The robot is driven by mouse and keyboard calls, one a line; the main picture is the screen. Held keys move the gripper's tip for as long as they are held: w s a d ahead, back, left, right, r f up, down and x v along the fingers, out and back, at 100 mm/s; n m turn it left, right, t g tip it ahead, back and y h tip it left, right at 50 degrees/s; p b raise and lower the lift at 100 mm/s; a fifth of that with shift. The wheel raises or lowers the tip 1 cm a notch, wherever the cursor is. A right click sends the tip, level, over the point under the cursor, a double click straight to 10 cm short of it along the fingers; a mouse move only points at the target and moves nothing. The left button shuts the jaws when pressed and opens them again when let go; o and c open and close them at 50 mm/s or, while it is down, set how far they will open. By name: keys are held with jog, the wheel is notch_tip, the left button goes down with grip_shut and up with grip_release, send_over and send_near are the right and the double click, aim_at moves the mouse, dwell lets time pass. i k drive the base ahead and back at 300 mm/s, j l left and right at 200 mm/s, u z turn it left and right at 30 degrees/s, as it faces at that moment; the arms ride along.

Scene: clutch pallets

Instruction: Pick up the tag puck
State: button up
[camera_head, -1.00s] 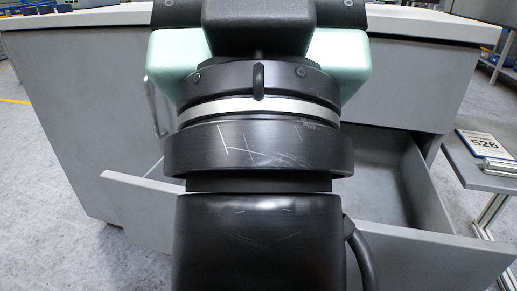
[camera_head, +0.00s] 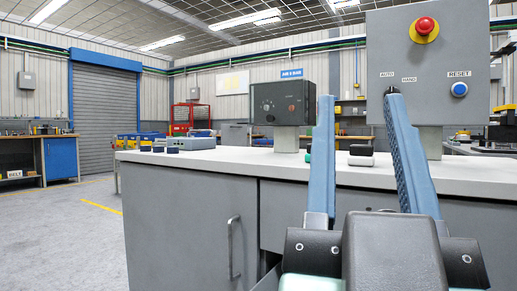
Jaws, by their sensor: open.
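My gripper (camera_head: 358,98) shows in the head view with its two blue fingers spread apart and nothing held between them. Small dark pucks sit on the white-topped counter (camera_head: 220,166). I cannot tell which of these is the tag puck. A green item (camera_head: 309,157) is partly hidden by the left finger.
A grey control box with a red button (camera_head: 425,30) stands on a post behind the right finger. A black box (camera_head: 283,104) stands on another post. A grey-blue device (camera_head: 191,143) lies on the counter's left. Floor (camera_head: 65,225) at left is clear.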

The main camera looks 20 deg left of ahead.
aim_at(143, 148)
jog(key=u, duration=1.1)
